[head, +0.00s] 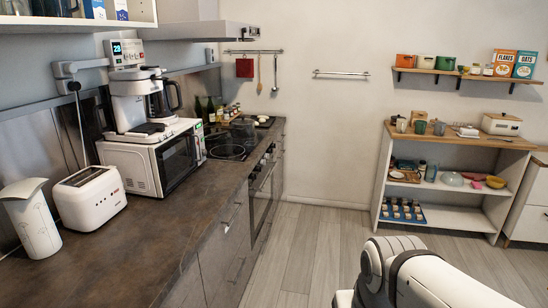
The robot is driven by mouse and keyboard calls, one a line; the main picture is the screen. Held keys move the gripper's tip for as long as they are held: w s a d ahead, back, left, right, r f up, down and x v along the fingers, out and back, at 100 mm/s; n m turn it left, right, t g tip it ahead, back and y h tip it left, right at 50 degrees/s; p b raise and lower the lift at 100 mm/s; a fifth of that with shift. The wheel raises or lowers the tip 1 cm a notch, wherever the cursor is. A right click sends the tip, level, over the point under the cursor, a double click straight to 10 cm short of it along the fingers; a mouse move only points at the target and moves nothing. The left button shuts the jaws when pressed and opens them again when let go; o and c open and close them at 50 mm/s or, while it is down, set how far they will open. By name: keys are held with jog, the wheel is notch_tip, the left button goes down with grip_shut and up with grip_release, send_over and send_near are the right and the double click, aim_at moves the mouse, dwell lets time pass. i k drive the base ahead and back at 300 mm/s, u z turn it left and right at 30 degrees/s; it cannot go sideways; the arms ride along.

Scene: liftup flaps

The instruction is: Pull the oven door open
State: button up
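The oven (262,193) is built into the front of the left counter, below the dark cooktop (229,151). I see its dark door at a steep angle, with a bar handle (267,177) near the top. The door looks shut, flush with the cabinet fronts. My gripper is not in view. Only a white and black part of my arm shows at the bottom right, apart from the oven.
A microwave (150,163), toaster (90,197) and white jug (32,220) stand on the counter (130,240). Drawer fronts with handles line the counter's near side. Open shelves (455,192) stand at the right. The wooden floor (318,240) between is clear.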

aim_at(260, 202)
jog(key=z, duration=0.15)
jog(key=i, duration=3.35)
jog(key=z, duration=0.15)
